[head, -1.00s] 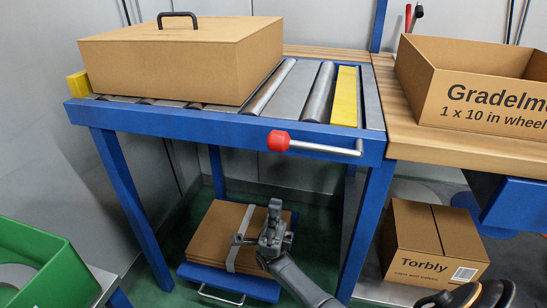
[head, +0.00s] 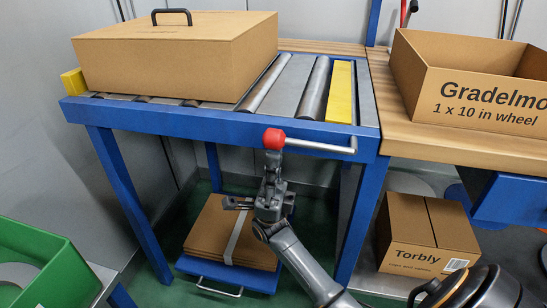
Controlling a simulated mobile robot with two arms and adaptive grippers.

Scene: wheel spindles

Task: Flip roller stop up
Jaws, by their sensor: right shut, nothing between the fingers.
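The roller stop is a yellow bar (head: 341,92) lying across the right end of the blue roller table (head: 225,127). Its lever (head: 318,146) is a metal rod on the table's front with a red knob (head: 274,139) at its left end. The lever lies nearly level. My right gripper (head: 272,160) is shut and empty, pointing up just below the red knob. I cannot tell whether its tips touch the knob. My left gripper is not in view.
A large cardboard box (head: 165,55) with a black handle rests on the rollers. An open box (head: 480,80) stands on the wooden worktop (head: 440,135) at right. Below are flat cardboard sheets (head: 220,235), a Torbly box (head: 425,235) and a green bin (head: 40,260).

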